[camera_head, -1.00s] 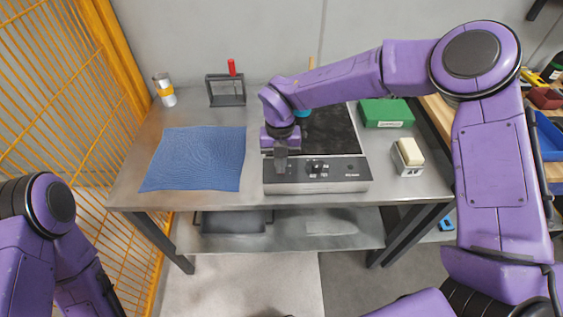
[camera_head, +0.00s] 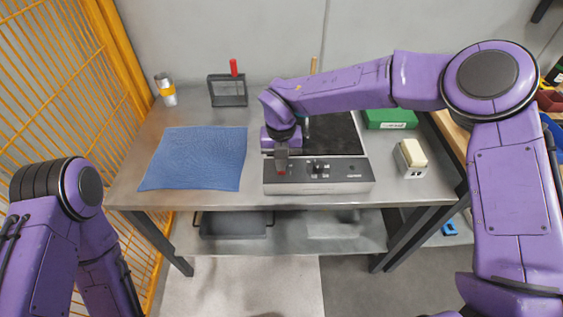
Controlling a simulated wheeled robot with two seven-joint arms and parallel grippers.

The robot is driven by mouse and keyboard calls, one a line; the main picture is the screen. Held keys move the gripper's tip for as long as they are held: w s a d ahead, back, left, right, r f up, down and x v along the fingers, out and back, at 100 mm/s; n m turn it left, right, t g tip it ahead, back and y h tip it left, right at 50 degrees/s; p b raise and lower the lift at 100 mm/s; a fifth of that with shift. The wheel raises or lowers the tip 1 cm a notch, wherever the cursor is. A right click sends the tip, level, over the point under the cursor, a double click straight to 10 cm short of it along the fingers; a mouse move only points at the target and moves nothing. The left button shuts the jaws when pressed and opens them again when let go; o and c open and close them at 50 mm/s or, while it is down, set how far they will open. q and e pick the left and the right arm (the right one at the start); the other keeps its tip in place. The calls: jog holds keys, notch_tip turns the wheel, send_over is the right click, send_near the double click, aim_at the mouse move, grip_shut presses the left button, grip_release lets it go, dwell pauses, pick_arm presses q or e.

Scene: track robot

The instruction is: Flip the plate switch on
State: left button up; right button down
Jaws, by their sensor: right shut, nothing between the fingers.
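The hot plate (camera_head: 345,126) stands on the workbench, with a dark top and a grey front control panel. A knob (camera_head: 318,168) sits near the middle of the panel. My right gripper (camera_head: 281,168) is shut and empty, pointing down at the left part of the panel. A small red spot, apparently the plate switch (camera_head: 282,174), shows right at the fingertips. The fingers partly cover it, and I cannot tell whether they touch it. My right forearm hides part of the plate's top. My left arm is at the lower left, its gripper out of view.
A blue cloth (camera_head: 197,158) lies left of the plate. A green box (camera_head: 390,119) and a cream-topped block (camera_head: 411,158) are on the right. A yellow mesh fence (camera_head: 70,100) borders the left.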

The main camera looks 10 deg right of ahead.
jog(key=shift+d+f, duration=0.1)
jog(key=r+p, duration=0.4)
jog(key=shift+w+r, duration=0.1)
jog(key=shift+w, duration=0.1)
notch_tip(320, 180, up, 10)
jog(key=b, duration=0.2)
jog(key=shift+s, duration=0.3)
